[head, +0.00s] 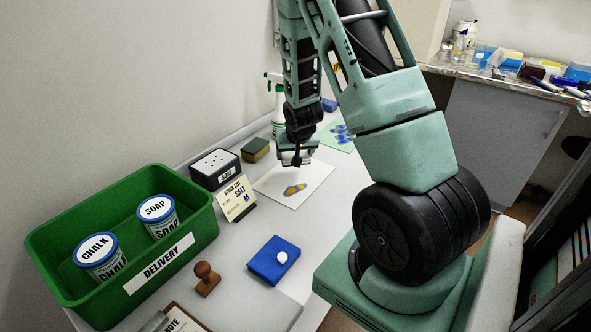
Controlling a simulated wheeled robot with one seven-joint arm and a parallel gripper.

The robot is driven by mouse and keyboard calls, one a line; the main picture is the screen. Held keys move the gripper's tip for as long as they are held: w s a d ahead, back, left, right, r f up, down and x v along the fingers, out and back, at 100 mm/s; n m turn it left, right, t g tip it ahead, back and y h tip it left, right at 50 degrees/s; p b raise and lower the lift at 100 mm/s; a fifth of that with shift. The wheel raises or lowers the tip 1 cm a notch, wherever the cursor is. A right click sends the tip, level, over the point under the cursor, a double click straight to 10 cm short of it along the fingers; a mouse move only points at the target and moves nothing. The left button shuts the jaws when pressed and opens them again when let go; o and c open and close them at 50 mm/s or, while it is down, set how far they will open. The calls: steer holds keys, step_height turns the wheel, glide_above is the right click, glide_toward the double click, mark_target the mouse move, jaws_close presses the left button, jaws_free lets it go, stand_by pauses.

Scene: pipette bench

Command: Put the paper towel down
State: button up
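A white square sheet (313,178), which may be the paper towel, lies flat on the bench with a yellow and blue-grey patch on it. My gripper (296,158) points down near the far left edge of this sheet. Its fingertips are small and dark here, and I cannot tell whether they are apart or hold something. I cannot tell whether it touches the sheet.
A green delivery bin (190,248) holds soap and chalk tubs. A black-and-white soap box (215,168), a stock list card (237,197), a sponge (256,149), a spray bottle (277,105), a stamp (206,278) and a blue pad (265,262) stand around.

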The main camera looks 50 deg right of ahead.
mark_target(294, 174)
steer(key=shift+f, duration=2.95)
steer(key=shift+f, duration=0.2)
steer(key=o, duration=1.1)
steer(key=shift+r, duration=0.15)
